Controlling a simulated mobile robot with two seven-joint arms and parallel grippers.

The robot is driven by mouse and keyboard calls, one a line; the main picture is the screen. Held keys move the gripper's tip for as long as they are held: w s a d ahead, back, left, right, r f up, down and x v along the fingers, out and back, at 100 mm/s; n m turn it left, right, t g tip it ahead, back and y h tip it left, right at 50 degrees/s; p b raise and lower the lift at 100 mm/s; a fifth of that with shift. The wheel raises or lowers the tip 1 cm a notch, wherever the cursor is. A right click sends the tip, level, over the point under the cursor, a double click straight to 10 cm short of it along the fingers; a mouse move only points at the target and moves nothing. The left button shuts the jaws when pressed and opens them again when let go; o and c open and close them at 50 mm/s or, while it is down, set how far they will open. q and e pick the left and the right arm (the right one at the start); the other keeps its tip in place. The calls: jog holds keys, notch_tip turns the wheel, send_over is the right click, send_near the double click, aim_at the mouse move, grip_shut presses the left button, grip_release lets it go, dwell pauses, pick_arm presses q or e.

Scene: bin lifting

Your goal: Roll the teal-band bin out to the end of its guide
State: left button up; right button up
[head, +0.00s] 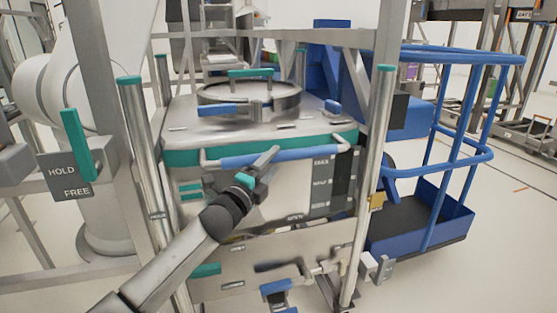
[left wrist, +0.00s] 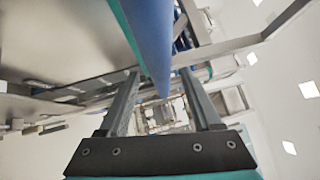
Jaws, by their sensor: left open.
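The teal-band bin (head: 176,155) is a steel box with a teal band around its top edge, standing upright between steel posts in the head view. A blue handle bar (head: 235,162) runs across its front, just below the band. My left gripper (head: 273,154) is at this bar, near its middle, open. In the left wrist view the blue bar (left wrist: 148,40) comes down from the top into the gap between the open fingers (left wrist: 163,88); I cannot tell whether it touches either one. The guide under the bin is mostly hidden. My right gripper is not in view.
A teal lever (head: 77,145) stands upright at a HOLD/FREE plate (head: 64,178) on the left. A round lid (head: 248,93) sits on the bin top. A blue-railed cart (head: 455,215) stands close on the right. Steel posts (head: 372,170) flank the bin.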

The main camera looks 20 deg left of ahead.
pick_arm(q)
jog(key=shift+b+x, duration=0.45)
jog(key=shift+x, duration=1.45)
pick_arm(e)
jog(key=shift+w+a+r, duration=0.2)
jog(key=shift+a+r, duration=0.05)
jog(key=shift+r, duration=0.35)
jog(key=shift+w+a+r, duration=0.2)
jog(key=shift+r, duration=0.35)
pick_arm(q)
grip_shut()
